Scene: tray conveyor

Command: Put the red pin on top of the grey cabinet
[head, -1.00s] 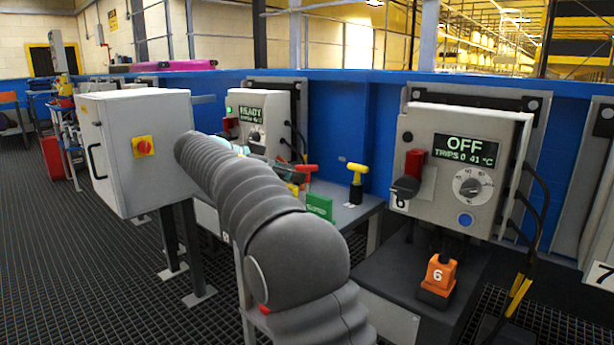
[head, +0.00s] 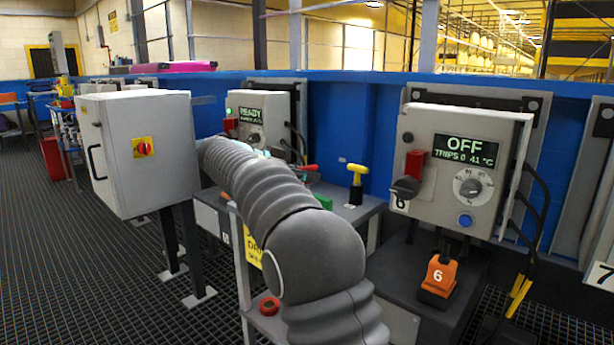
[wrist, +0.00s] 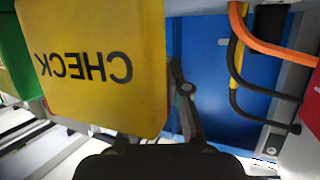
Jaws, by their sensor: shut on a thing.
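The red pin (head: 311,168) shows only as a red handle just beyond my arm in the head view. Its stem is hidden there. My gripper is hidden behind my arm in the head view. In the wrist view one dark finger of my gripper (wrist: 178,95) shows, and a yellow CHECK card (wrist: 95,65) covers the other side. My gripper is shut, seemingly on the red pin, but the hold itself is hidden. The grey cabinet (head: 120,150) stands on legs at the left, with a red and yellow switch on its side. No object shows on its top.
A yellow pin (head: 357,180) stands on the bench right of the red handle. A green block (head: 323,202) sits partly behind my arm. Control boxes reading READY (head: 262,112) and OFF (head: 465,150) stand along the blue wall. Open grating floor lies left of the cabinet.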

